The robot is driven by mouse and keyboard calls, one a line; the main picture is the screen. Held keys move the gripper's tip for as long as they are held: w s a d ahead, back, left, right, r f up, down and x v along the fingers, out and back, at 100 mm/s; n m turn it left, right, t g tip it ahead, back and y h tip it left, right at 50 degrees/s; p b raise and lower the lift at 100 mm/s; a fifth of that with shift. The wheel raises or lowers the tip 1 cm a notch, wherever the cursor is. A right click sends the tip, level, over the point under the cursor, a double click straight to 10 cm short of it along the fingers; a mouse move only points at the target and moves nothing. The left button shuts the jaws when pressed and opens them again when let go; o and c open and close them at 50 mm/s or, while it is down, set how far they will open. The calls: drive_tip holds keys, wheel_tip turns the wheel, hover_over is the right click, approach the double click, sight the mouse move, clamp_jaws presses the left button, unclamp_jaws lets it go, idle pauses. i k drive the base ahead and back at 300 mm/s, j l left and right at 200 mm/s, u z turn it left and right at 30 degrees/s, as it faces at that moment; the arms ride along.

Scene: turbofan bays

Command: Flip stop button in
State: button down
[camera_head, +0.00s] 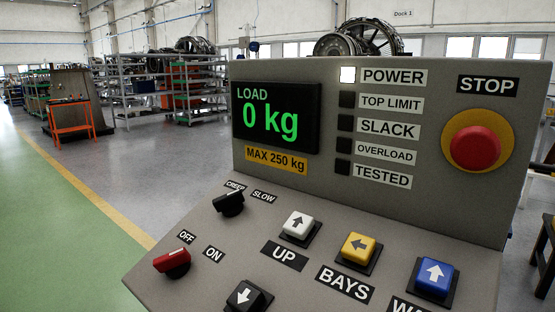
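The stop button (475,147) is a red mushroom cap on a round yellow collar (504,140), at the upper right of a grey control panel (420,215). A black label reading STOP (486,85) sits above it. The cap stands out from the collar; I cannot tell whether it is latched. Nothing covers or touches it. My gripper is not clearly in view; a dark piece at the right edge (545,168) is too cut off to identify.
Open floor (170,160) lies left, with shelves behind.

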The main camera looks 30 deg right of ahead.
sight(476, 148)
drive_tip(key=k+z, duration=0.15)
drive_tip(key=z, duration=0.3)
drive_tip(key=k+z, duration=0.1)
drive_tip(key=z, duration=0.35)
drive_tip(key=k+l+z, duration=0.1)
drive_tip(key=z, duration=0.35)
drive_tip(key=k+l+u, duration=0.2)
drive_tip(key=k, duration=0.25)
drive_tip(key=l, duration=0.1)
